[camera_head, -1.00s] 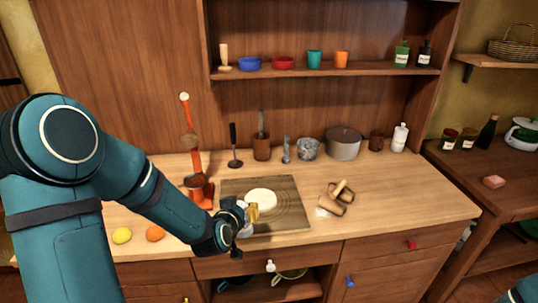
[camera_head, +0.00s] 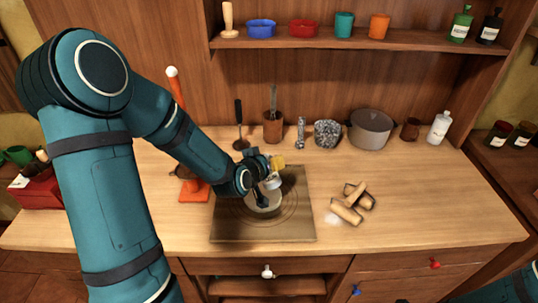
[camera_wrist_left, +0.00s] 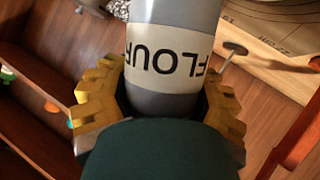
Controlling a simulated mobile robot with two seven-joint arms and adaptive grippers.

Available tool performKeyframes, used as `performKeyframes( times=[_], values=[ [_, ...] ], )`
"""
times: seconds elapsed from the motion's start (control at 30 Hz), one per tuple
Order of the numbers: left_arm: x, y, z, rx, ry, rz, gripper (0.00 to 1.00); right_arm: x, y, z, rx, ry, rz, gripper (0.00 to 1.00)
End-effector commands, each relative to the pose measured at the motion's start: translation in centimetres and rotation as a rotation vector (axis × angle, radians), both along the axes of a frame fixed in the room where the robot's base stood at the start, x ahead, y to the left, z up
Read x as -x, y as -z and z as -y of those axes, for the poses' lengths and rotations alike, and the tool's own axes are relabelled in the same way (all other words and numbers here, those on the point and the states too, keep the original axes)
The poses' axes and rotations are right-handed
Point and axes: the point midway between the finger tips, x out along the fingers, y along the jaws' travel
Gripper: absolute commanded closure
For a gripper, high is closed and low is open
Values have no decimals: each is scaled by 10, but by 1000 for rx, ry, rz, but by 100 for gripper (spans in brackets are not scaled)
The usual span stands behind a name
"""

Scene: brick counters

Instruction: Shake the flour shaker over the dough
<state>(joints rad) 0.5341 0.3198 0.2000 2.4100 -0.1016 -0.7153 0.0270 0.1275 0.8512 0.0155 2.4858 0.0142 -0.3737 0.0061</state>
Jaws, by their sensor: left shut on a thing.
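My left gripper (camera_head: 276,166) is over the board in the head view, its yellow fingers shut on the flour shaker (camera_head: 273,183). In the left wrist view the grey flour shaker (camera_wrist_left: 178,12) fills the space between the fingers (camera_wrist_left: 160,98). Its pale label reads FLOUR, upside down in that picture. The pale round dough (camera_head: 262,205) lies on the dark wooden board (camera_head: 230,232), just below the gripper and partly hidden by it. I cannot tell how far the shaker is tilted. My right gripper is not in view.
The counter's right front is clear.

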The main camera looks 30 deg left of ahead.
Motion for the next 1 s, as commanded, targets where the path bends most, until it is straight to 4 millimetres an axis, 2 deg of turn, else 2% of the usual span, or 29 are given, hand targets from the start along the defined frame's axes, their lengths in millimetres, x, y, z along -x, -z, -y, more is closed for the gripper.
performKeyframes(
  times=[0.1, 0.7, 1.0],
  values=[
    [1, 3, 1, 102, -4, -17, 90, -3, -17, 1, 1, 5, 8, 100],
    [3, 34, 17, 653, -5, -82, 90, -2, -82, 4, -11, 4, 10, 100],
    [3, 47, 22, 954, -4, -117, 90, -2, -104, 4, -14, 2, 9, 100]
  ],
)
